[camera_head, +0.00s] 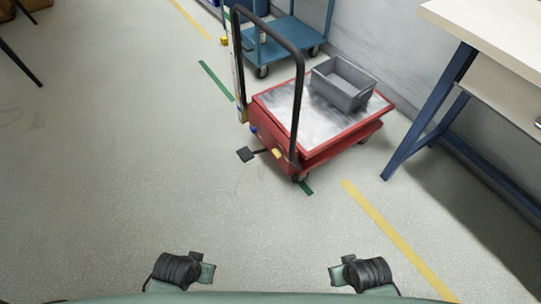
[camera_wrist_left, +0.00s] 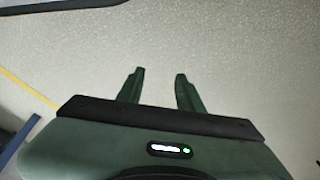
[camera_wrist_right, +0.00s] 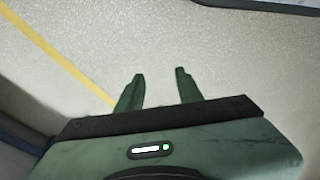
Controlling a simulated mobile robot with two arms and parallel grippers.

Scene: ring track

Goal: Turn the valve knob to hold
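I cannot make out a valve knob for certain in any view. A red lift cart (camera_head: 318,118) with a black push handle stands in the upper middle of the head view. Low on its near end are a black pedal (camera_head: 245,154), a small yellow part (camera_head: 277,153) and a small blue part (camera_head: 253,130); I cannot tell whether any is a knob. My left gripper (camera_wrist_left: 160,74) is open and empty over bare floor. My right gripper (camera_wrist_right: 160,73) is also open and empty over the floor. Both are well short of the cart.
A grey bin (camera_head: 343,85) sits on the cart's top. A blue cart (camera_head: 285,38) stands behind it by the wall. A workbench (camera_head: 500,35) with blue legs is at right. Yellow tape (camera_head: 390,232) crosses the floor. The floor ahead and left is clear.

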